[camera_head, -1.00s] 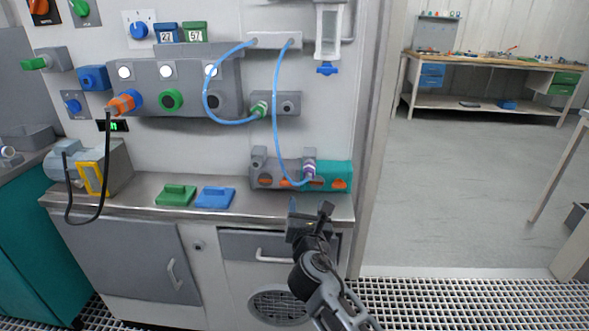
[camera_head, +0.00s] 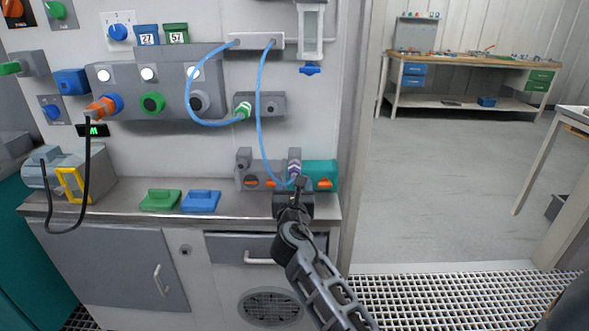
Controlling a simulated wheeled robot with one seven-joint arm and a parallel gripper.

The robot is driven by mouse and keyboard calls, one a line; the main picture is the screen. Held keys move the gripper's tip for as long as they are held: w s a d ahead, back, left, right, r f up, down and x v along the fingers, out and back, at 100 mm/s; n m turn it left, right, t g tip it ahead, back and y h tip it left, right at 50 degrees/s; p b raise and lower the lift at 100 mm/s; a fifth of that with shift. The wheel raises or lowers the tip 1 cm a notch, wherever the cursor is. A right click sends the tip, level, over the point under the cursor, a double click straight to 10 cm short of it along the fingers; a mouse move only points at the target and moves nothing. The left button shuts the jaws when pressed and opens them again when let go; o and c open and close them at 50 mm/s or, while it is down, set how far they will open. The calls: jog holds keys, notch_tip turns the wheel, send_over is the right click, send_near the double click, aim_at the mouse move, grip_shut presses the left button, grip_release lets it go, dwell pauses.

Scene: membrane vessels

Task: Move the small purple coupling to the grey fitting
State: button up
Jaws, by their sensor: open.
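The small purple coupling (camera_head: 294,168), banded purple and white, sits at the end of a blue hose (camera_head: 262,120) on the right part of a low grey block on the counter. An empty upright grey fitting (camera_head: 243,159) stands at the left end of that block. Another grey fitting (camera_head: 267,105), on the wall, has a green-banded coupling (camera_head: 243,111) in its left side. My gripper (camera_head: 298,185) is open, just below and in front of the purple coupling in this view. It hides part of the block; I cannot tell whether it touches the coupling.
A teal block (camera_head: 321,174) adjoins the grey block on the right. Green (camera_head: 160,200) and blue (camera_head: 201,201) handled pieces lie on the counter to the left. A second blue hose (camera_head: 195,90) loops above. A doorway opens at the right.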

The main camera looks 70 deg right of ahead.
aim_at(294, 174)
jog(key=shift+x, duration=3)
jog(key=shift+a+p, duration=0.1)
jog(key=shift+p, duration=0.55)
grip_shut()
jog(key=shift+s+a, duration=0.1)
jog(key=shift+a, duration=0.05)
jog(key=shift+p+v, duration=0.5)
jog(key=shift+v, duration=2.3)
